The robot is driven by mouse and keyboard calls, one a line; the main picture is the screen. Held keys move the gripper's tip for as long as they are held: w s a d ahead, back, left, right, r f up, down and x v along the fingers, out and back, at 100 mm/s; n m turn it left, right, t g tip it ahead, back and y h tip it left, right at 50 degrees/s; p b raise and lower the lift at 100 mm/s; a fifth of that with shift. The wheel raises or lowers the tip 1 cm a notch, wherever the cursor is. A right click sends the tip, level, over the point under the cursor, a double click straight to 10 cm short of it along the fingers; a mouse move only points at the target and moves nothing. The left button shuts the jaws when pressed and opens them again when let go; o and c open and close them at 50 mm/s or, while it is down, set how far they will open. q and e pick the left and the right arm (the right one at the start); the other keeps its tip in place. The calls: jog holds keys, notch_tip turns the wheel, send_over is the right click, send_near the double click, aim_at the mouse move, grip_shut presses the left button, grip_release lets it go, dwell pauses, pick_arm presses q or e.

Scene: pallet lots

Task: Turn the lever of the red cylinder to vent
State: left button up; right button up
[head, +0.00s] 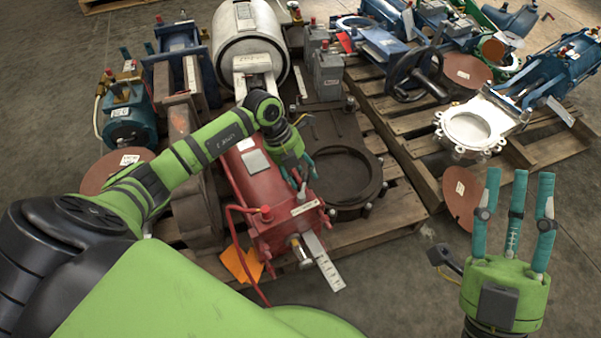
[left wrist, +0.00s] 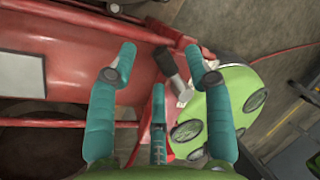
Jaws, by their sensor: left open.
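The red cylinder (head: 268,205) lies on a wooden pallet in the middle of the head view. At its near end are a silver fitting (head: 301,254) and a pale marked strip (head: 324,265); I cannot read the marks. In the left wrist view, a dark-gripped lever (left wrist: 167,62) with a silver base stands beside the red body (left wrist: 75,55), ahead of the fingers. My left gripper (head: 301,183) is open and empty above the near part of the cylinder, its fingers apart from the lever. My right gripper (head: 514,215) is open and empty, fingers up, at the lower right.
A dark flanged valve (head: 345,125) lies right of the cylinder. A red hose (head: 232,235) and an orange tag (head: 240,265) are at its left. A white drum (head: 247,45) stands behind. Another loaded pallet (head: 430,185) is at right. Bare floor lies in front.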

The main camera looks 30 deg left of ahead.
pick_arm(q)
jog(key=shift+f, duration=0.1)
grip_shut()
